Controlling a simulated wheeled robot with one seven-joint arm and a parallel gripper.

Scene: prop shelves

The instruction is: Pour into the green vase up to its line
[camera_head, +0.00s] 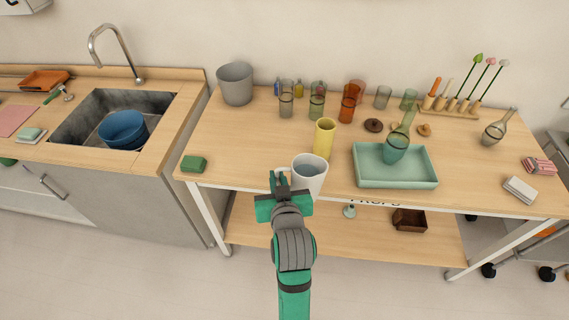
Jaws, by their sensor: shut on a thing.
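The green vase (396,153) is see-through, with a round body and a slim neck tilting right in the picture. It stands in the pale green tray (428,183), and a dark ring shows around its body. My gripper (281,182) is shut on the handle at the left side of a white jug (309,182). The jug is about upright at the table's front edge, left of the tray. I cannot tell whether it touches the table. Its inside looks pale blue-grey; the liquid level is unclear.
A yellow cup (324,138) stands just behind the jug. Several coloured glasses, a grey bucket (235,84) and a rack of flowers (455,104) line the back. A green sponge (194,164) lies left. Bare tabletop lies between jug and tray.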

